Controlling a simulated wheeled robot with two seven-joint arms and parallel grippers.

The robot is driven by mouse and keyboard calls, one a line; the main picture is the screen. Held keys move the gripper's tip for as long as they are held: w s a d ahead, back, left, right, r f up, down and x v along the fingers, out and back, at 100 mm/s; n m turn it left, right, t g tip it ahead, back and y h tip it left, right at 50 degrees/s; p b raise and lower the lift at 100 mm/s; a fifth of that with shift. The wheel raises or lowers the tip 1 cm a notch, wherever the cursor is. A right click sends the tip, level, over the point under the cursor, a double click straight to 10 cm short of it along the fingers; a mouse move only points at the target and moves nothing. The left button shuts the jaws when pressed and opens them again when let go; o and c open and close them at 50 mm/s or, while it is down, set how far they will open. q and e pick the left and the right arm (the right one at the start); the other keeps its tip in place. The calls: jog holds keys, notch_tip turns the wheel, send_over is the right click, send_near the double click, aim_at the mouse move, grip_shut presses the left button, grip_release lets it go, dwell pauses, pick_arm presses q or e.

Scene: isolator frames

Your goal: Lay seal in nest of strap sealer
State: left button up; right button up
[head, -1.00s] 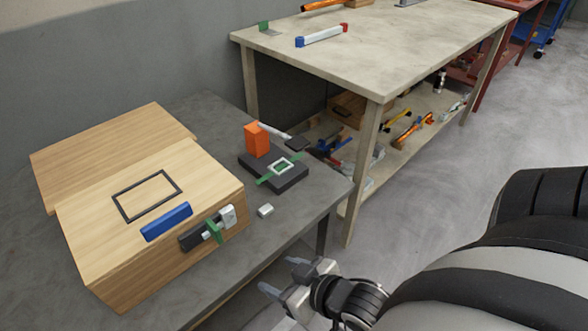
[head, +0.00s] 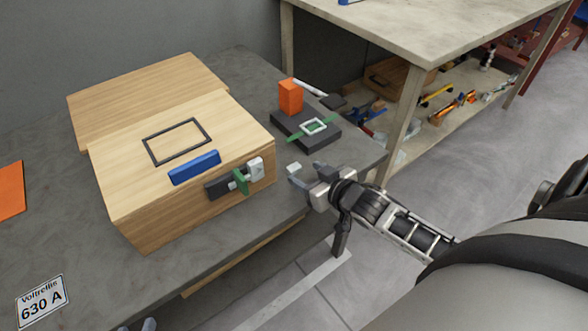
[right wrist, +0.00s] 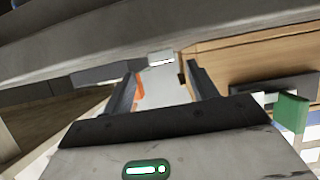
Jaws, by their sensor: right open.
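The seal, a small light-grey block (head: 294,168), lies on the dark table to the right of the wooden box. The strap sealer (head: 290,130) is a black base with an orange block (head: 290,96), a green strap and a white square frame (head: 313,127) on top. My right gripper (head: 308,177) is open and empty at the table's front edge, just right of the seal. In the right wrist view a small pale block, apparently the seal (right wrist: 161,58), shows beyond and between the open fingertips (right wrist: 162,78). Blue-grey tips at the head view's bottom edge may be my left gripper (head: 150,325).
A wooden box (head: 130,195) with a blue bar (head: 194,167) and a black-and-green latch (head: 235,180) stands left of the seal. A pale workbench (head: 400,25) stands behind right. An orange sheet (head: 9,190) lies at far left.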

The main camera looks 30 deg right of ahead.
aim_at(293, 166)
jog(key=x, duration=0.4)
jog(key=shift+w+a+b, duration=0.15)
jog(key=shift+w+b, duration=0.1)
jog(key=shift+b, duration=0.1)
jog(key=c, duration=1.1)
jog(key=shift+c, duration=0.2)
jog(key=shift+r, duration=0.15)
